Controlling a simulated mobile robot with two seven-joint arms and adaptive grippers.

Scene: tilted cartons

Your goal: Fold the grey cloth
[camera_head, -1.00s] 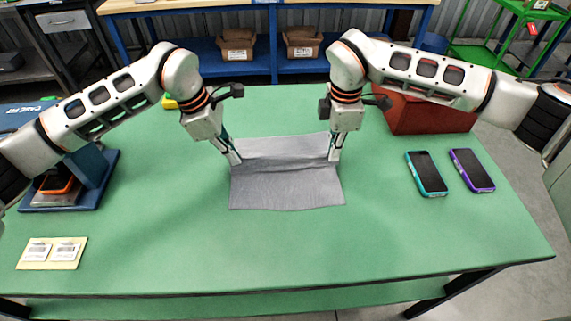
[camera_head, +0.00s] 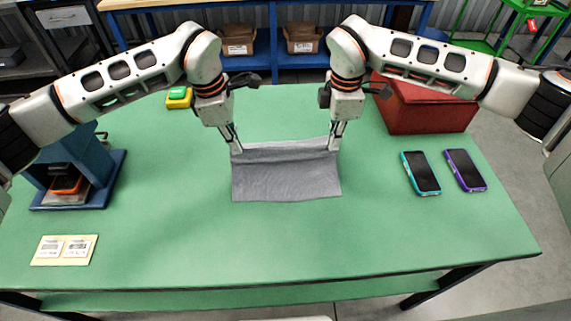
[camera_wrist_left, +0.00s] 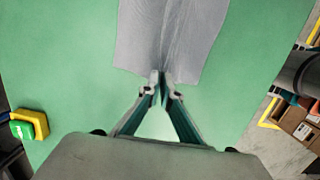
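The grey cloth (camera_head: 286,180) lies on the middle of the green table, with its far edge raised between my grippers and a crease running across below that edge. My left gripper (camera_head: 237,150) is shut on the cloth's far left corner. In the left wrist view, its fingertips (camera_wrist_left: 160,82) pinch the edge of the cloth (camera_wrist_left: 175,35), and creases run from them. My right gripper (camera_head: 333,147) is at the far right corner and looks shut on it. The exact pinch there is too small to see clearly.
A red box (camera_head: 425,108) stands at the back right. A teal phone (camera_head: 421,172) and a purple phone (camera_head: 466,170) lie right of the cloth. A blue stand (camera_head: 85,165) is at the left, a card (camera_head: 64,250) at front left. The table in front of the cloth is clear.

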